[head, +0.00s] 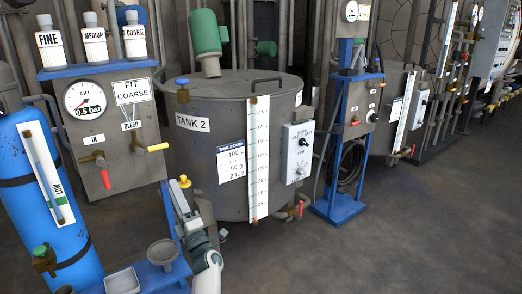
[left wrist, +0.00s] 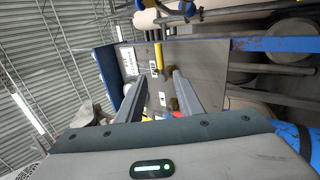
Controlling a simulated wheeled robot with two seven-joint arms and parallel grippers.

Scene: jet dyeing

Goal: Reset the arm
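My left arm (head: 207,270) rises from the lower middle of the head view. Its gripper (head: 180,198) points up, just right of the grey gauge panel (head: 125,135) and in front of the tank's lower left side. In the left wrist view the left gripper's two fingers (left wrist: 160,78) stand apart with nothing between them. Beyond them is the panel with a yellow valve handle (left wrist: 159,56), which also shows in the head view (head: 158,147); I see no contact with it. My right gripper is in neither view.
A blue cylinder (head: 30,200) stands at left. FINE, MEDIUM and COARSE bottles (head: 95,45) sit on the blue shelf. Tank 2 (head: 190,160) is behind my gripper. A blue stand (head: 340,205) is to its right. A small bowl (head: 162,252) is low in front. Open floor (head: 400,245) lies right.

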